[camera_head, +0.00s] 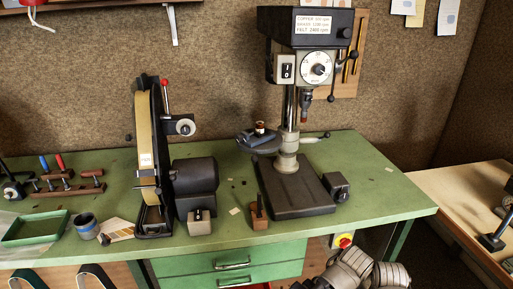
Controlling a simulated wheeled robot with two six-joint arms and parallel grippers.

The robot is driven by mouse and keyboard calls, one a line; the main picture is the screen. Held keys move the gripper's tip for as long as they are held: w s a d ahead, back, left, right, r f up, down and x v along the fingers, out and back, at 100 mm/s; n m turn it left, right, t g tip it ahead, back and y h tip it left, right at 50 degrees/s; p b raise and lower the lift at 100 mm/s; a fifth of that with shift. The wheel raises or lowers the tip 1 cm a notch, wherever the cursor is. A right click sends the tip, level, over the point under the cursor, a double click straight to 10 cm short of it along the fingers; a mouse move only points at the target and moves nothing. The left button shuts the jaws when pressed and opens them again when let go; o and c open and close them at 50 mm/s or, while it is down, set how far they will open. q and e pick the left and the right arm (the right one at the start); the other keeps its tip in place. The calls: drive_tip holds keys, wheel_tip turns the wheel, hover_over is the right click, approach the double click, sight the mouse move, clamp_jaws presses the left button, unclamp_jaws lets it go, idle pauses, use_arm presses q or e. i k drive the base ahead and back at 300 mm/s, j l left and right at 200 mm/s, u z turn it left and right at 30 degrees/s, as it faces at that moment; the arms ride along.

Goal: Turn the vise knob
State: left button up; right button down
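I cannot clearly make out a vise or its knob in the head view. A dark clamp-like device (492,241) stands on the wooden side table at the right edge, partly cut off; I cannot tell whether it is a vise. Another dark device with a round pale face (11,191) is cut off at the left edge of the green bench. Grey links of one of my arms show at the bottom, right of centre. No gripper fingers show, and my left arm is out of view.
The green bench (390,194) carries a belt sander (146,150) and a drill press (308,30). A green tray (35,229), a grey-blue cup (86,226) and a tool rack (66,190) stand at left. A red button (345,242) is below the front edge. The bench's right end is clear.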

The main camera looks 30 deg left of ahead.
sight(239, 137)
drive_tip(key=u, duration=1.25)
drive_tip(key=j+z, duration=0.35)
drive_tip(key=j, duration=0.3)
drive_tip(key=j+z, duration=0.35)
drive_tip(key=j, duration=0.3)
drive_tip(key=k+j+z, duration=0.1)
drive_tip(key=j+z, duration=0.25)
drive_tip(key=j, duration=0.3)
